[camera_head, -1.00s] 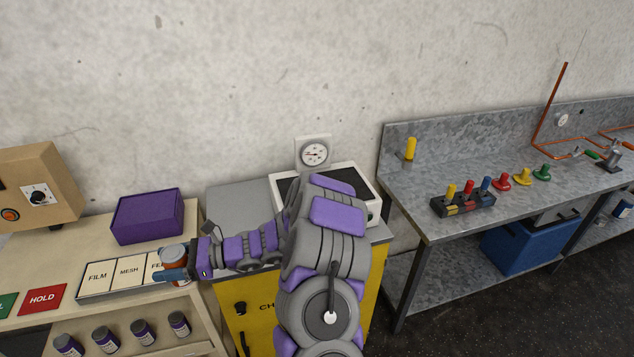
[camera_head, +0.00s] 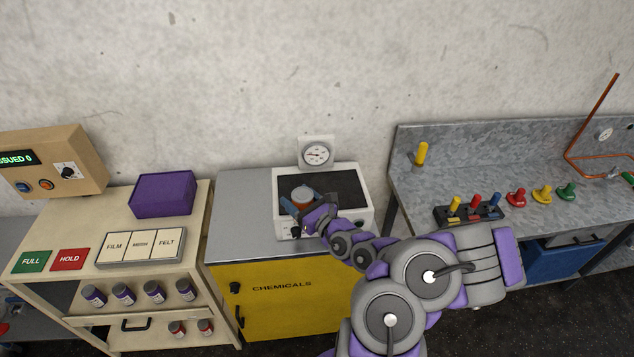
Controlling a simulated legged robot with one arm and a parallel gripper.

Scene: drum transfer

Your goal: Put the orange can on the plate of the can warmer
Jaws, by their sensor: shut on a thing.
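The orange can (camera_head: 302,196), with a grey top, is held upright in my gripper (camera_head: 300,205). My gripper is shut on it, with a finger at each side. The can warmer (camera_head: 366,218) is a white unit with a dark plate (camera_head: 340,188) on top, standing on the grey top of the yellow cabinet. The can shows over the left front part of the dark plate. I cannot tell whether its base touches the plate. My gripper and forearm hide the front right of the warmer.
A round gauge (camera_head: 317,153) is on the wall behind the warmer. The yellow chemicals cabinet (camera_head: 275,290) is below. A purple box (camera_head: 163,193) and labelled tiles (camera_head: 140,246) are at left. A metal bench (camera_head: 400,185) with coloured handles is at right.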

